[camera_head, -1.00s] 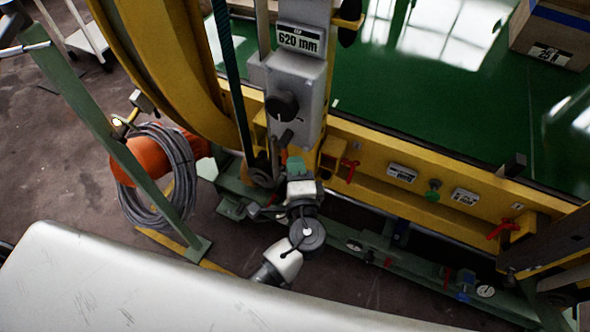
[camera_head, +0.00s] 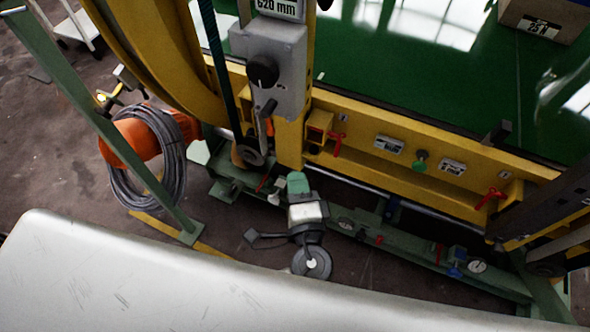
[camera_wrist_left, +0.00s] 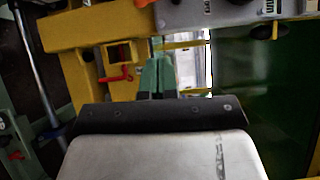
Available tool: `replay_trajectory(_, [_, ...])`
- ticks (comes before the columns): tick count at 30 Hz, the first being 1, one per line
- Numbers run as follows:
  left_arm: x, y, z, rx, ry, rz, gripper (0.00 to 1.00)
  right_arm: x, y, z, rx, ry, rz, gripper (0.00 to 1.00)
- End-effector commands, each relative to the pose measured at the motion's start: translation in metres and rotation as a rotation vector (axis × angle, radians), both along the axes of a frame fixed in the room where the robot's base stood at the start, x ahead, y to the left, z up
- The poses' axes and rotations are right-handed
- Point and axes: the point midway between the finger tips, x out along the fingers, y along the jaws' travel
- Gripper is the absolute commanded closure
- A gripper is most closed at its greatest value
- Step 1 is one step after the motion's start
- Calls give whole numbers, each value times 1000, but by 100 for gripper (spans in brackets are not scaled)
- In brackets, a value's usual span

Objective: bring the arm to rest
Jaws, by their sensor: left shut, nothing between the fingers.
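My left gripper (camera_head: 298,182) is in the lower middle of the head view, with green fingers pointing up the picture. It appears below the grey box with the black knob (camera_head: 262,71) and its lever, with a visible gap in the picture. Its fingers are together and hold nothing. In the left wrist view the green fingers (camera_wrist_left: 157,74) stand side by side in front of the yellow frame. The rest of my left arm is mostly hidden behind the pale surface at the bottom. My right gripper does not show.
A yellow beam (camera_head: 375,155) with red handles and a green knob runs across the machine. A green lower rail (camera_head: 400,243) carries a gauge. A coiled grey cable (camera_head: 150,175) hangs at the left beside a slanted green post (camera_head: 95,125). Bare floor shows around my gripper.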

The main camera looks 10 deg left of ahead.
Motion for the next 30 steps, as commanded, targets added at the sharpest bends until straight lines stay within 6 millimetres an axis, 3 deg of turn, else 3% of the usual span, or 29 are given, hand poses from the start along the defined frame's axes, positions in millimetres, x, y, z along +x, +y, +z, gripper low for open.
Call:
replay_trajectory(17, [-1,0,0,-1,2,0,100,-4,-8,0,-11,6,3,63])
replay_trajectory(20, [1,-1,-14,-6,38,-14,100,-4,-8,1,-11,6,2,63])
replay_trajectory(23, [4,-1,-55,-31,146,-49,100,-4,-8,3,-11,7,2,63])
replay_trajectory(26, [0,4,-122,-92,323,-91,100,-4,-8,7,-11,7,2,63])
replay_trajectory(30, [-27,24,-225,-246,595,-100,100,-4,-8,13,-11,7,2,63])
